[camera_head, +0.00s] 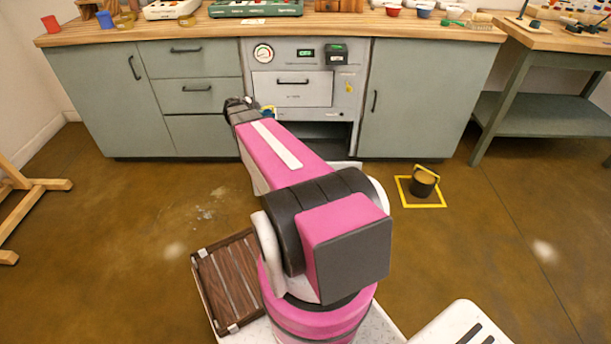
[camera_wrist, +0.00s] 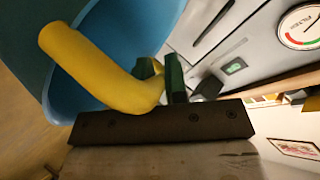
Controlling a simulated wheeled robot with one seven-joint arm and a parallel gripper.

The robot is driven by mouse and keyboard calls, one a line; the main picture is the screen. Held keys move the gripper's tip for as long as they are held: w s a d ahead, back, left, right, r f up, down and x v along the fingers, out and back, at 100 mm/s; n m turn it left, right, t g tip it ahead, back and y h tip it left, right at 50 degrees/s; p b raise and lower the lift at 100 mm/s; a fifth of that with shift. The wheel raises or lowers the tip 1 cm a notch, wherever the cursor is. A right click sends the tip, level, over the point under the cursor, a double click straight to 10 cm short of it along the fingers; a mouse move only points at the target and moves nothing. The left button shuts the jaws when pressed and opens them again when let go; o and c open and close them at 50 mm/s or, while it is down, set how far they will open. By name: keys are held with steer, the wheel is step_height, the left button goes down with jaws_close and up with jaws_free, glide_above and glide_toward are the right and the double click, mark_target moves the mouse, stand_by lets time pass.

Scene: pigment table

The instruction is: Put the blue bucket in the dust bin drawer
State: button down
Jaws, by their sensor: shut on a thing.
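The blue bucket (camera_wrist: 120,40) fills the upper left of the wrist view, with its thick yellow handle (camera_wrist: 95,68) in front of it. My gripper (camera_wrist: 163,80) has its green fingers shut on the end of that handle. The bucket appears tilted in this view. In the head view only a small blue bit of the bucket (camera_head: 269,112) shows past my gripper (camera_head: 256,106); the arm hides the rest. The grey machine's front drawer (camera_head: 310,96) has a dark handle and looks shut, just right of my gripper. I cannot read its label.
A dark open recess (camera_head: 325,132) lies below the drawer. A black bucket (camera_head: 423,183) stands on a yellow-edged floor square at right. Green cabinets (camera_head: 413,100) flank the machine. A gauge (camera_head: 263,53) sits above. A wooden slatted rack (camera_head: 232,276) is beside my base.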

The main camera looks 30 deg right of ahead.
steer(key=w+d+f+m+g+h, duration=0.2)
steer(key=d+f+m+g, duration=0.3)
steer(key=d+f, duration=0.3)
steer(key=d+f+m+g, duration=0.1)
steer(key=d+f, duration=0.3)
steer(key=f, duration=0.8)
steer(key=s+d+f, duration=0.5)
steer(key=d+f, duration=0.5)
steer(key=shift+d+f, duration=0.2)
steer(key=shift+d, duration=0.1)
steer(key=shift+f, duration=0.1)
steer(key=c, duration=1.1)
jaws_free()
steer(key=shift+c, duration=0.2)
